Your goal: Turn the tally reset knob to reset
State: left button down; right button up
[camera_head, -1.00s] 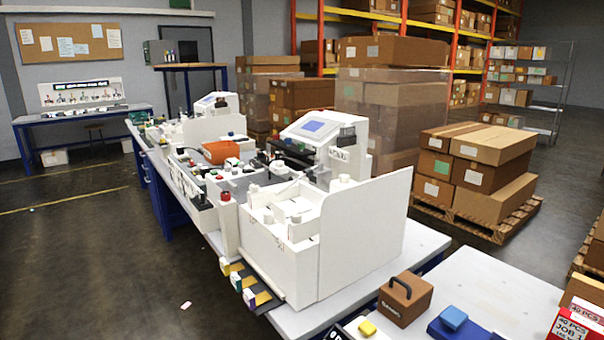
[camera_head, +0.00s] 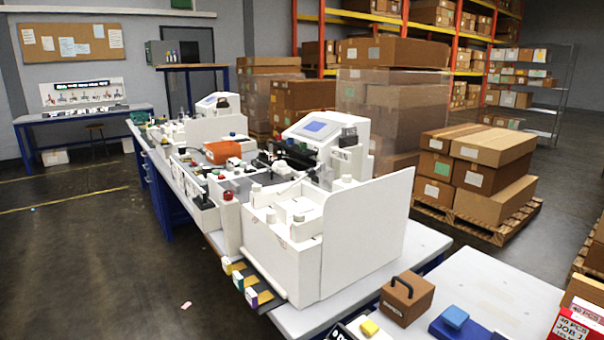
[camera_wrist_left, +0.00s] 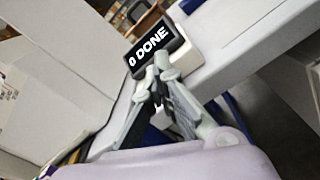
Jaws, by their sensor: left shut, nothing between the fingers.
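The tally display (camera_wrist_left: 155,48) is a small dark box with white letters reading "0 DONE" in the left wrist view. In the head view, only a corner of a black box with white lettering (camera_head: 343,331) shows at the bottom edge; it looks like the same display. My left gripper (camera_wrist_left: 163,70) is shut and empty, its fingertips just in front of the display's lower edge in the picture. I cannot tell whether they touch it. I cannot make out the reset knob in either view. My right gripper is in neither view.
The white plotter machine (camera_head: 352,235) stands on a long bench. Stacked cartons (camera_head: 490,175) stand on a pallet behind.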

pick_arm(q)
jog(key=shift+w+d+r+b, duration=0.1)
jog(key=shift+w+b, duration=0.05)
jog(key=shift+b, duration=0.35)
dwell(0.4)
jog(key=shift+s+d+f+b, duration=0.1)
jog(key=shift+s+f+b, duration=0.2)
jog(key=shift+b, duration=0.55)
jog(key=shift+s+d+f+b, duration=0.1)
jog(key=shift+f+b, duration=0.25)
jog(key=shift+b, duration=0.2)
jog(key=shift+d+f, duration=0.1)
jog(key=shift+d, duration=0.1)
jog(key=shift+d+r, duration=0.15)
jog(key=shift+r, duration=0.2)
